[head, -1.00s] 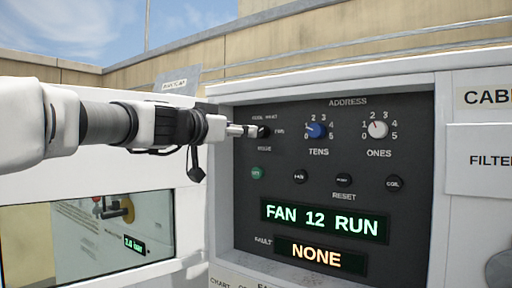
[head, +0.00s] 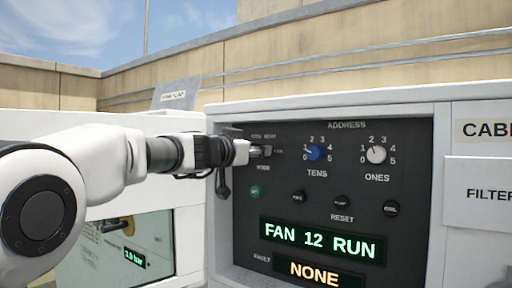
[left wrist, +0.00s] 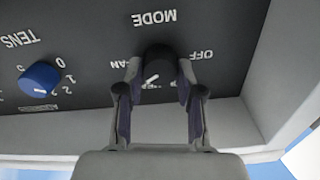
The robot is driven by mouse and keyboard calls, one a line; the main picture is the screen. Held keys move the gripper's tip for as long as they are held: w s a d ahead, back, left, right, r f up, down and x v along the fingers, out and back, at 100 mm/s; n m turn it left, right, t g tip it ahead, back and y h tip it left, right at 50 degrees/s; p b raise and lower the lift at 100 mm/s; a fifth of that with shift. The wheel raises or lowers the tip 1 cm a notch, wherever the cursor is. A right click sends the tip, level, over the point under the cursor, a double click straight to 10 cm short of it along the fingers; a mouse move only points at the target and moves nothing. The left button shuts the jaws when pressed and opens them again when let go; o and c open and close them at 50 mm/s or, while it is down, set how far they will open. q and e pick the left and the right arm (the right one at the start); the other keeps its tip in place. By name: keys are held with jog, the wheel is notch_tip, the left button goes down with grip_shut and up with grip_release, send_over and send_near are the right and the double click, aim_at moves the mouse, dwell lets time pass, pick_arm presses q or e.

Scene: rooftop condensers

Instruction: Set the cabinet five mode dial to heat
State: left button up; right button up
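The black mode dial (left wrist: 160,62) shows upside down in the left wrist view, between OFF and FAN labels. The green display (head: 323,243) reads FAN 12 RUN, and the fault display (head: 320,273) reads NONE. My right gripper is not in view.
The blue tens dial (head: 316,153) and white ones dial (head: 377,155) sit right of the mode dial. A row of buttons, including a green one (head: 257,191), lies below. The cabinet's pale frame (head: 222,225) borders the recessed panel closely on the left.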

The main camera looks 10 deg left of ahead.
pick_arm(q)
jog(key=shift+n, duration=0.3)
jog(key=shift+a+n+b, duration=0.2)
jog(key=shift+n+b, duration=1.25)
jog(key=shift+n, duration=1.25)
jog(key=shift+r, duration=0.1)
jog(key=o, duration=1.2)
jog(key=shift+c, duration=0.2)
jog(key=shift+w, duration=0.1)
